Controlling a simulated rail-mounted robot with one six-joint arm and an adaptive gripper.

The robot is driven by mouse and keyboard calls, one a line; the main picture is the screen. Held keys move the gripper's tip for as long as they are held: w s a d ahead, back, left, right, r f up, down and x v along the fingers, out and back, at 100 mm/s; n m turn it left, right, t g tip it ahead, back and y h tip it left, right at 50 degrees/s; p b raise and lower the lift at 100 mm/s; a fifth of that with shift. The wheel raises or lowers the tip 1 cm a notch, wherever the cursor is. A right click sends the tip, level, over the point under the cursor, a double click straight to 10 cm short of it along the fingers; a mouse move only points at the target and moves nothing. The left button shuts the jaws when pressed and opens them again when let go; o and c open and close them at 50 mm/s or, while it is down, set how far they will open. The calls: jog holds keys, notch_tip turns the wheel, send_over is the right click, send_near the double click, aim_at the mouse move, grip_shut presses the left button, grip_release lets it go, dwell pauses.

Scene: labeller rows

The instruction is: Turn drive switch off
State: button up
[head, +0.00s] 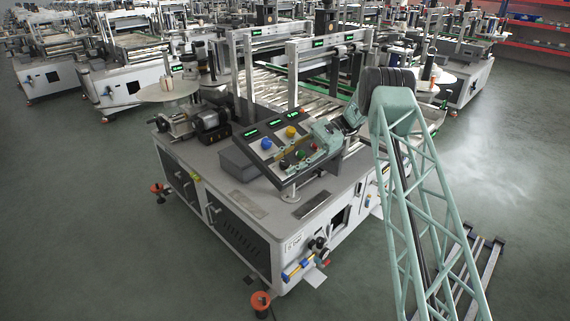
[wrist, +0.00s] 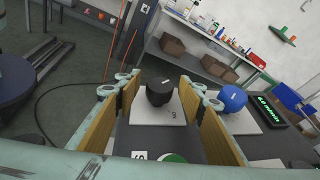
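A black rotary knob (wrist: 160,90) with a small white mark sits on a white plate of the dark control panel in the wrist view. It is probably the drive switch, though its label is too small to read. My gripper (wrist: 158,92) is open, with one tan-padded finger on each side of the knob and gaps showing on both sides. In the head view my gripper (head: 286,162) is low over the control panel (head: 259,132) on the labeller machine, and it hides part of the panel.
A blue knob (wrist: 232,98) and a lit green display (wrist: 268,112) lie to the right of the fingers. A green button (wrist: 172,158) is just below. A shelf with boxes (wrist: 205,62) stands beyond.

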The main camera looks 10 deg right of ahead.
jog(key=shift+v, duration=3.4)
jog(key=shift+s, duration=0.1)
